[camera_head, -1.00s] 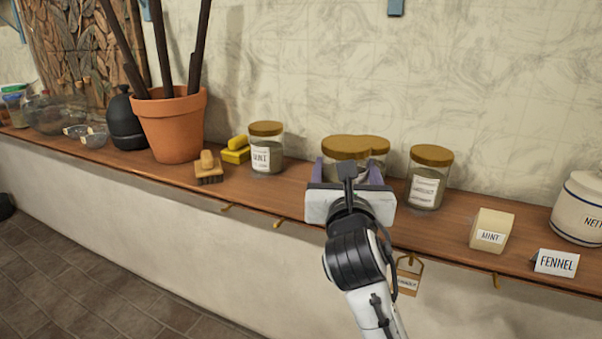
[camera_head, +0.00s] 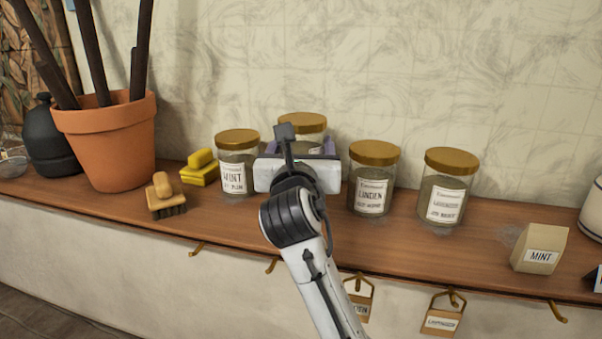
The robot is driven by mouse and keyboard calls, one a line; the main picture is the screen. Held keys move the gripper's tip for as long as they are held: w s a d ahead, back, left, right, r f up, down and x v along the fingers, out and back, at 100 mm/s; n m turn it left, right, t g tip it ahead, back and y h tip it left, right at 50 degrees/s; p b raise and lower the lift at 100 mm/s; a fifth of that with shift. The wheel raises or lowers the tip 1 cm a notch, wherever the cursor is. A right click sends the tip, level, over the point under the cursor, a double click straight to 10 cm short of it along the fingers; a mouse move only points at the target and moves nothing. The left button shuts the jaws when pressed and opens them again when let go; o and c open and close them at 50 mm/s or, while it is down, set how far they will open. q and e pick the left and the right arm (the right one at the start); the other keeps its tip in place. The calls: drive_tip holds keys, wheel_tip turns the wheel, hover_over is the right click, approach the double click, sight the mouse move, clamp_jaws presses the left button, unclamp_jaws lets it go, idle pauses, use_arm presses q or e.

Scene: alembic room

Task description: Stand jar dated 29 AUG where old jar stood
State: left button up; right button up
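My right gripper (camera_head: 298,148) has purple fingers on both sides of a gold-lidded glass jar (camera_head: 303,123). It is shut on this jar, whose lid sits higher than its neighbours' lids. My gripper hides the jar's label and base, so I cannot read its date or see its clearance. On the shelf (camera_head: 400,252), a MINT jar (camera_head: 238,160) stands to its left. A LINDEN jar (camera_head: 371,180) and a jar (camera_head: 447,187) with a label seeming to read LAVENDER stand to its right. The date lines are too small to read surely. My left gripper is out of view.
A MINT packet (camera_head: 540,248) stands at right. Tags (camera_head: 441,322) hang from hooks on the shelf's front edge. The wall rises behind.

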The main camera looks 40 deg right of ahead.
wheel_tip(320, 180, down, 4)
drive_tip(key=shift+f+b, duration=0.1)
drive_tip(key=shift+b, duration=0.35)
drive_tip(key=o, duration=1.3)
drive_tip(key=v, duration=0.7)
drive_tip(key=shift+s+a, duration=0.2)
